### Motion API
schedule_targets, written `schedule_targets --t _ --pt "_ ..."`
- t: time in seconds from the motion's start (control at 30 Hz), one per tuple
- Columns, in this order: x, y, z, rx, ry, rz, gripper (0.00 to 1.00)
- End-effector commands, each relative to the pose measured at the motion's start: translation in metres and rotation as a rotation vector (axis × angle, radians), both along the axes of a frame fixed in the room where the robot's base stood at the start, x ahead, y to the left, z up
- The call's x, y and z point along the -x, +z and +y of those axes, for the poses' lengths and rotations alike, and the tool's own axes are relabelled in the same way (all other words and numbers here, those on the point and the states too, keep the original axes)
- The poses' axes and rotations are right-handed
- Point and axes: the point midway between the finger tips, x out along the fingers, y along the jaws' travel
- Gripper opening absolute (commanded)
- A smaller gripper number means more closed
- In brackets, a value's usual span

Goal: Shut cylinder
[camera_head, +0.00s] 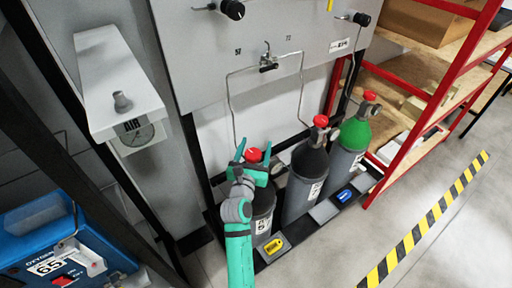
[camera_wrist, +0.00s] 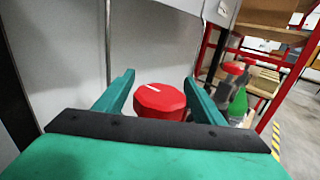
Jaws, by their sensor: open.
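Three gas cylinders stand in a row below a grey panel. The left one (camera_head: 262,219) is dark grey with a red valve knob (camera_head: 254,154) on top. My gripper (camera_head: 255,158) is at that knob, with its fingers spread on either side. In the wrist view the red knob (camera_wrist: 160,100) with a white line sits between the open fingers, with gaps visible on both sides. The middle cylinder (camera_head: 304,180) is dark grey with a red knob (camera_head: 321,121). The right cylinder (camera_head: 347,149) has a green shoulder and a red knob (camera_head: 369,96).
The grey panel (camera_head: 275,60) with knobs and thin tubes rises behind the cylinders. A red-framed shelf (camera_head: 440,90) stands at right. A white box (camera_head: 116,85) on a post and a blue case (camera_head: 55,245) are at left. Striped tape (camera_head: 425,228) crosses open floor at lower right.

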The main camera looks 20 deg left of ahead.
Motion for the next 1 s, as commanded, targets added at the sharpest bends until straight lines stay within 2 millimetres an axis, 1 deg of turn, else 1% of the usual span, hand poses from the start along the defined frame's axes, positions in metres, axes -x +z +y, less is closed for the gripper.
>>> schedule_targets --t 0.17,0.2,0.27,0.3,0.33,0.73,1.0 --pt "0.0002 0.0 0.0005 0.0 0.001 0.0 0.63" --pt "0.0004 0.0 0.0006 0.0 0.001 0.0 0.54" --pt "0.0004 0.0 0.0006 0.0 0.001 0.0 0.39" --pt "0.0005 0.0 0.0006 0.0 0.001 0.0 0.3" --pt "0.0005 0.0 0.0007 0.0 0.001 0.0 0.23" --pt "0.0005 0.0 0.0 0.002 -0.031 0.0 0.22" --pt "0.0009 0.0002 -0.0033 0.003 -0.14 -0.001 0.22"
